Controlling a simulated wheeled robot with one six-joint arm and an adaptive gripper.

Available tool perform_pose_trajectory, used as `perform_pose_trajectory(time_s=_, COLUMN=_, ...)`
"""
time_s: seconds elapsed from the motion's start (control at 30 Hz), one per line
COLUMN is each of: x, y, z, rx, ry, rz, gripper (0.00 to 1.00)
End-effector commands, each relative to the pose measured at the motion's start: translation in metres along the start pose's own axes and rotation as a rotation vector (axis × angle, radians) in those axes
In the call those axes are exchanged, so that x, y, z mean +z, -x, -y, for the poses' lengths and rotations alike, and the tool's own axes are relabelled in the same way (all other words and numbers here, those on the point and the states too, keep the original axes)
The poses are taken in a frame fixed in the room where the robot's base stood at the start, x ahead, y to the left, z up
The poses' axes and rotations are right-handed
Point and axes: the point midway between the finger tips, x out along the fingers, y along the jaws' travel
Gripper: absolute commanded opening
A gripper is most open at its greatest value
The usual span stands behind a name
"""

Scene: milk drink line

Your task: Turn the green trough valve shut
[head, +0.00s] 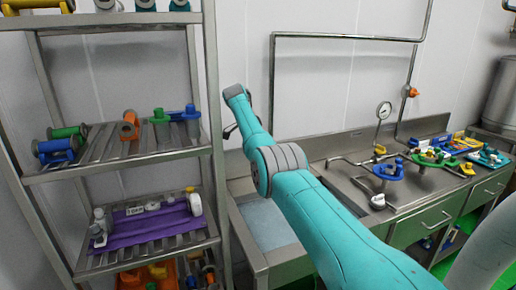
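My teal arm reaches over the left part of the steel trough counter (330,158). A small dark piece beside the forearm may be part of my gripper (229,131); the rest is hidden behind the arm, so I cannot tell whether it is open or shut. I cannot clearly pick out the green trough valve. A green ringed part (432,158) sits among coloured fittings on the right of the counter, well apart from my arm's end, but I cannot tell whether it is that valve. The sink basin (268,222) is partly covered by my arm.
A steel shelf rack (118,162) stands close on the left, holding coloured fittings and a purple mat (140,228). A pipe with a gauge (384,110) and an orange valve (412,92) rises behind the counter. A blue ringed fitting (388,172) stands at mid-counter.

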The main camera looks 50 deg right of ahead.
Motion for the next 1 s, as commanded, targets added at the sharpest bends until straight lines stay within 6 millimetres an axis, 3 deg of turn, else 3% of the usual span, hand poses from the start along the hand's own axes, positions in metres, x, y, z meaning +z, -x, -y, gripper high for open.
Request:
perform_pose_trajectory(time_s=0.67, x=0.0007, y=0.0000, z=-0.0001, rx=0.013, ry=-0.029, rz=0.001, gripper=0.00)
perform_pose_trajectory(time_s=0.7, x=0.0007, y=0.0000, z=-0.0001, rx=0.013, ry=-0.029, rz=0.001, gripper=0.16)
perform_pose_trajectory(time_s=0.8, x=0.0007, y=-0.0001, z=0.0000, rx=0.013, ry=-0.029, rz=0.001, gripper=0.39)
perform_pose_trajectory(time_s=1.0, x=0.0005, y=-0.0001, z=0.0000, rx=0.012, ry=-0.029, rz=0.001, gripper=0.39)
